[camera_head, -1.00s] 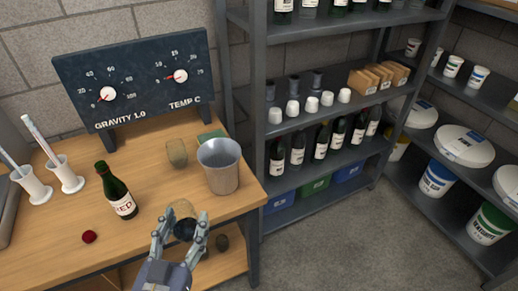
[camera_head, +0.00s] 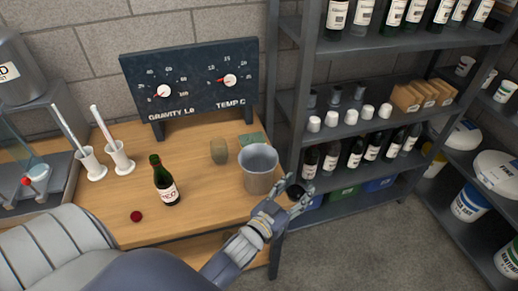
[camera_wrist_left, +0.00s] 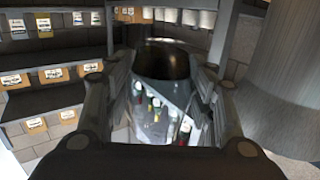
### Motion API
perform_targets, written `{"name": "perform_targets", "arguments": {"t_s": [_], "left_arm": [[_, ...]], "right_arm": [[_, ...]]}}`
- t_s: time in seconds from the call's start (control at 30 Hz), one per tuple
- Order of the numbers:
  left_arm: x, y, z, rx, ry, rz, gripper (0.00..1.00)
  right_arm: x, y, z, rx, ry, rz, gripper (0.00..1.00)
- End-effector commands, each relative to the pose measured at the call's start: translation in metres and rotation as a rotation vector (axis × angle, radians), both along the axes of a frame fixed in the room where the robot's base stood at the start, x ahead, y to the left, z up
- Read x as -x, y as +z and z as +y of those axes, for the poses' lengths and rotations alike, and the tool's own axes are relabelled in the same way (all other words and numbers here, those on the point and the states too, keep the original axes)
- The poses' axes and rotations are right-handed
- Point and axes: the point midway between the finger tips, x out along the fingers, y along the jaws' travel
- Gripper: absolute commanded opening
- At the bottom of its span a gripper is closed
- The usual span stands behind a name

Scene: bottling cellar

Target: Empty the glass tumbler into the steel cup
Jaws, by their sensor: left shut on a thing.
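My left gripper (camera_head: 293,194) is shut on a see-through glass with a dark round end, which I take for the glass tumbler (camera_wrist_left: 160,105). In the head view it is mostly hidden by the fingers and only a dark part shows between them. The steel cup (camera_head: 258,170) stands upright on the wooden table near its right edge. The gripper is just right of the cup and nearer to me. In the wrist view the cup's grey wall (camera_wrist_left: 285,85) fills the right side. The tumbler's tilt and contents are unclear. My right gripper is out of view.
A greenish glass (camera_head: 219,151) stands left of the cup, with a green pad (camera_head: 252,138) behind. A dark bottle (camera_head: 164,182), a small red ball (camera_head: 136,216) and two white cylinder stands (camera_head: 92,165) are farther left. A gauge board (camera_head: 190,82) stands behind; shelving (camera_head: 340,135) is at right.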

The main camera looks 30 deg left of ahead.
Motion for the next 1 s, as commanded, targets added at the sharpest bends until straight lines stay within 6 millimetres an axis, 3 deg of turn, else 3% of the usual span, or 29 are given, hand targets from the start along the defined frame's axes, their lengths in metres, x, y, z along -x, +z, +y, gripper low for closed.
{"name": "perform_targets", "arguments": {"t_s": [0.2,0.57,0.77,1.0], "left_arm": [[-0.026,0.003,0.009,0.001,0.002,-0.002,0.24],[-0.028,0.003,0.01,0.002,0.002,-0.003,0.24],[-0.028,0.025,0.012,0.037,0.0,-0.008,0.24],[-0.027,0.068,0.016,0.131,-0.001,-0.017,0.24]], "right_arm": [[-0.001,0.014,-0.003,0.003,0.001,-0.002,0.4],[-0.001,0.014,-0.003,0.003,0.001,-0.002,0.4],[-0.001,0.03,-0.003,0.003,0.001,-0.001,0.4],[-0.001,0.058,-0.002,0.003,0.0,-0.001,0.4]]}}
